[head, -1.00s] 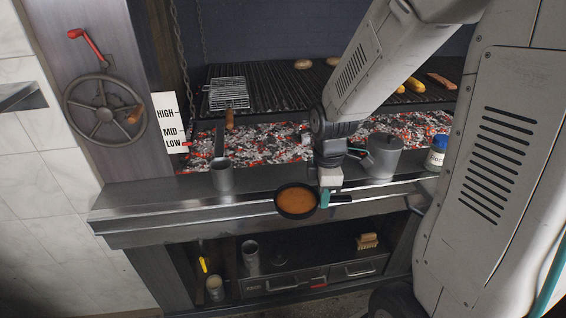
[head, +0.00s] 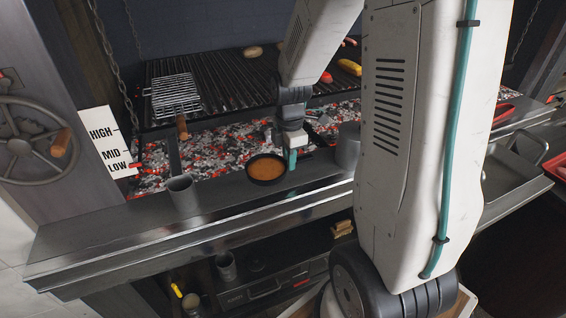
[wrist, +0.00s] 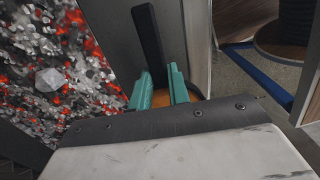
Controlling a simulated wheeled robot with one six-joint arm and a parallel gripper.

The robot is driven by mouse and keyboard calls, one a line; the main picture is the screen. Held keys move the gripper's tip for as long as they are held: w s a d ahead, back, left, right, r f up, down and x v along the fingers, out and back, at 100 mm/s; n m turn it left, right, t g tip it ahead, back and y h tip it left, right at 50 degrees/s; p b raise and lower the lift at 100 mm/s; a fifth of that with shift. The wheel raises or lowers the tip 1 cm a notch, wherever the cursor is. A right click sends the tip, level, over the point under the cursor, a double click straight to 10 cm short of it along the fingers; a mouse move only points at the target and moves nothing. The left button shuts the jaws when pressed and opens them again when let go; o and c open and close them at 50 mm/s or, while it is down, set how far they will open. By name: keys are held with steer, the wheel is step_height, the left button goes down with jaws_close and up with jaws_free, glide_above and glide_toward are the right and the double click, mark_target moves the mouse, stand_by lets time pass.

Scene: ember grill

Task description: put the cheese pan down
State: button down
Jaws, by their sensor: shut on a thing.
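The cheese pan (head: 267,168) is a small round black pan with an orange filling, held roughly level. My gripper (head: 291,160) has teal fingers and is shut on its handle, at the pan's right. In the head view the pan shows at the back of the steel ledge (head: 225,205), beside the coals; I cannot tell whether it touches the ledge. In the wrist view the black handle (wrist: 148,45) runs up from between my gripper's fingers (wrist: 160,88). A little orange filling shows behind them, and most of the pan is hidden there.
Glowing coals (head: 215,150) lie behind the ledge, under the grill grate (head: 220,75). A metal cup (head: 184,196) stands on the ledge left of the pan. A grey pot (head: 347,147) stands to the right, partly hidden by my arm. Bare ledge shows between cup and pan.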

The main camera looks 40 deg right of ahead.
mark_target(288, 177)
steer(key=shift+w+f, duration=0.15)
steer(key=shift+f, duration=1.6)
steer(key=c, duration=1.3)
jaws_free()
steer(key=shift+f, duration=0.15)
